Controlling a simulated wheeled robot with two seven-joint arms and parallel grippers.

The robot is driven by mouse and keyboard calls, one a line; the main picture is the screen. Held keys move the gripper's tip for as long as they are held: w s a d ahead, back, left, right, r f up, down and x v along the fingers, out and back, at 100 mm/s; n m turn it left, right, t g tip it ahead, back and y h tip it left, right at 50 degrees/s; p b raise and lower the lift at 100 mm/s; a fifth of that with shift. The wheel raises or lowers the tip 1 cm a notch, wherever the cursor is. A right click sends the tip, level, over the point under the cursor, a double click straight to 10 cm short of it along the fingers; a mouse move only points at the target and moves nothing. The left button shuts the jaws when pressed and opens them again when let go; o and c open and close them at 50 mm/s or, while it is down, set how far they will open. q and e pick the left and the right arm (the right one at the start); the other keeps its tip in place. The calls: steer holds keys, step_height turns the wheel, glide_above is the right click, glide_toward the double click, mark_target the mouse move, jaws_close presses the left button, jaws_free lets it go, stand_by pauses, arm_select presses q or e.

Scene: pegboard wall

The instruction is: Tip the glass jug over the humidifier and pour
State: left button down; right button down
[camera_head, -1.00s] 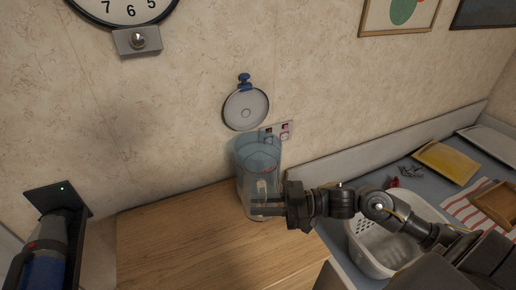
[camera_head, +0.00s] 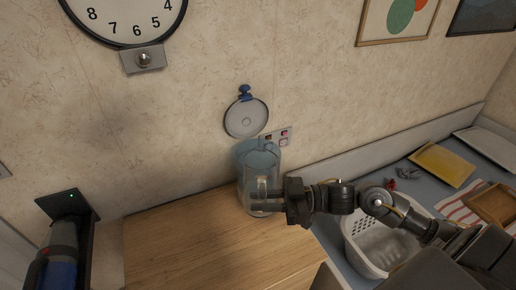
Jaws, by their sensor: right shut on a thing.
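The clear glass jug (camera_head: 262,178) stands upright in front of the wall at the back edge of the wooden tabletop. My right gripper (camera_head: 266,200) comes in from the right and is shut on the jug at its lower half; the exact grip shows poorly through the glass. A bluish see-through body (camera_head: 243,160) shows behind and left of the jug's upper part. It may be the humidifier, but the jug hides most of it. I cannot tell whether the jug touches the tabletop. My left gripper is not in view.
The wooden tabletop (camera_head: 190,245) is bare left of the jug. A round lid-like disc (camera_head: 246,118) hangs on the wall above, beside a small switch panel (camera_head: 284,138). A white basket (camera_head: 375,245) stands right, below my right arm. A dark holder (camera_head: 70,215) stands left.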

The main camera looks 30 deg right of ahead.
steer(key=shift+s+f+n+b, duration=0.15)
steer(key=shift+f+n+b, duration=0.4)
steer(key=shift+b, duration=0.55)
steer(key=shift+s+a+f+b, duration=0.1)
steer(key=shift+f+b, duration=0.2)
steer(key=shift+b, duration=0.15)
steer(key=shift+r, duration=0.1)
